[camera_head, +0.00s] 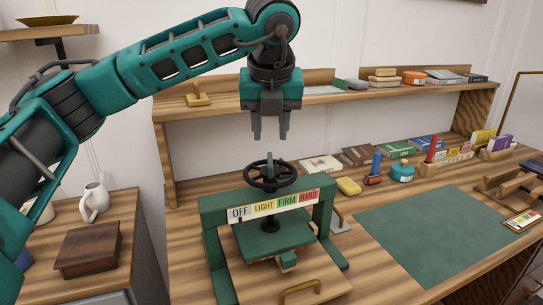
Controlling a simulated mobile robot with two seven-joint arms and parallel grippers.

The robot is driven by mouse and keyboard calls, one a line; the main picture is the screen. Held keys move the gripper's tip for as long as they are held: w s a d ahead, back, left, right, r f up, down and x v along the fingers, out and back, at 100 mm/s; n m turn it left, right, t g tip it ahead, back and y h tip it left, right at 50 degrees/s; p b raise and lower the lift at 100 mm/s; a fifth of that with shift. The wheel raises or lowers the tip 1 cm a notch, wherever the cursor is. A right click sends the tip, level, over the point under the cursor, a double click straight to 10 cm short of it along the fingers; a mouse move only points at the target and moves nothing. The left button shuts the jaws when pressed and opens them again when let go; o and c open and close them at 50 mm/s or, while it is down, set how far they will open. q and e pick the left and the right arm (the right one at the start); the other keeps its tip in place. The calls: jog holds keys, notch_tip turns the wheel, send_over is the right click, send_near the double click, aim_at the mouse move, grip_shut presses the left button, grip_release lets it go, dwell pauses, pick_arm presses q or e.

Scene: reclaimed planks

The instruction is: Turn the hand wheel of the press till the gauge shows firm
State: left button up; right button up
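The press (211,226) is a green frame standing on the wooden bench. Its dark hand wheel (252,183) lies flat on top, with a green upright knob (270,157) at its far side. The gauge strip (273,206) on the front of the crossbar reads OFF, LIGHT, FIRM and HARD from left to right. I cannot clearly make out where its pointer stands. A green plate (252,244) hangs under the crossbar. My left gripper (271,136) points down above the wheel and knob, apart from them. Its fingers are spread with nothing between them. My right gripper is out of view.
A brass-coloured handle (300,290) is at the press's front. A green mat (440,232) covers the bench's right. A shelf (340,100) runs behind my gripper. A brown box (88,248) stands left.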

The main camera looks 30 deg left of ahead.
aim_at(270, 160)
pick_arm(q)
jog(key=x, duration=0.8)
jog(key=shift+w+f, duration=0.15)
jog(key=shift+f, duration=0.15)
grip_shut()
